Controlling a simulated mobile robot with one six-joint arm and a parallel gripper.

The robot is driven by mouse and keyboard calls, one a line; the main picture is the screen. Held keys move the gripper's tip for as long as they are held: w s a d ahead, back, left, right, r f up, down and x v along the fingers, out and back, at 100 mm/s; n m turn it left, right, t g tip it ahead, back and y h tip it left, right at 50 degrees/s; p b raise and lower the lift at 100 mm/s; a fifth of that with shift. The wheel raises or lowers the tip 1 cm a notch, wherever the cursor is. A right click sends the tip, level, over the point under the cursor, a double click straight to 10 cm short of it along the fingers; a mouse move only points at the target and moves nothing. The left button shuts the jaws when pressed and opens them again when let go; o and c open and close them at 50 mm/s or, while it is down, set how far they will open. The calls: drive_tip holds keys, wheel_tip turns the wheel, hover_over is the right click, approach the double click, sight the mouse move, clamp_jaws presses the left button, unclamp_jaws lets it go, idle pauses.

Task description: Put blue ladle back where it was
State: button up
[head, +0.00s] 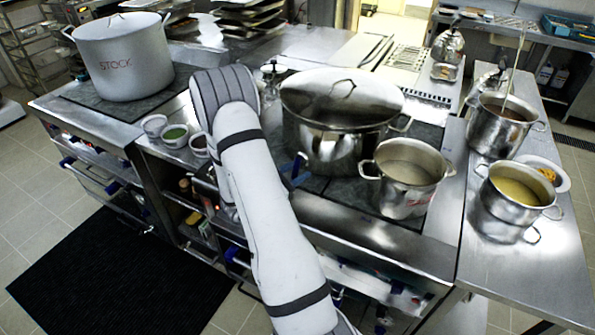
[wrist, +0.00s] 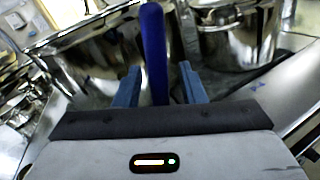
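The blue ladle's handle (wrist: 153,45) stands upright in the wrist view as a dark blue bar. Its lower end lies between the two blue-grey fingers of my gripper (wrist: 158,88). The ladle's bowl is not visible. In the head view my arm hides most of my gripper. A small blue part shows beside the arm, in front of the large lidded pot (head: 335,150); I cannot tell whether it is finger or handle.
A STOCK pot (head: 122,62) stands on the left stove. Small bowls (head: 174,136) sit left of my arm. An open steel pot (head: 407,178) stands right of the lidded pot. Two more pots, one with yellow soup (head: 515,190), one with a utensil (head: 498,128), stand on the right counter (head: 520,265).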

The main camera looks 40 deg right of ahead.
drive_tip(key=shift+r, duration=0.2)
drive_tip(key=a+b, duration=0.3)
drive_tip(key=a, duration=0.8)
drive_tip(key=s+a+r+m+g+y, duration=0.45)
drive_tip(key=s+r+m+y, duration=0.35)
drive_tip(key=s, duration=0.3)
drive_tip(key=s+a+r+m+t+y, duration=0.3)
drive_tip(key=a+t+y, duration=0.1)
drive_tip(key=a, duration=0.3)
drive_tip(key=s+a+r+m+t+y, duration=0.3)
drive_tip(key=a+r+m+t+y, duration=0.1)
drive_tip(key=a, duration=0.4)
drive_tip(key=shift+s+a+y, duration=0.25)
drive_tip(key=shift+y, duration=0.65)
drive_tip(key=shift+r, duration=0.1)
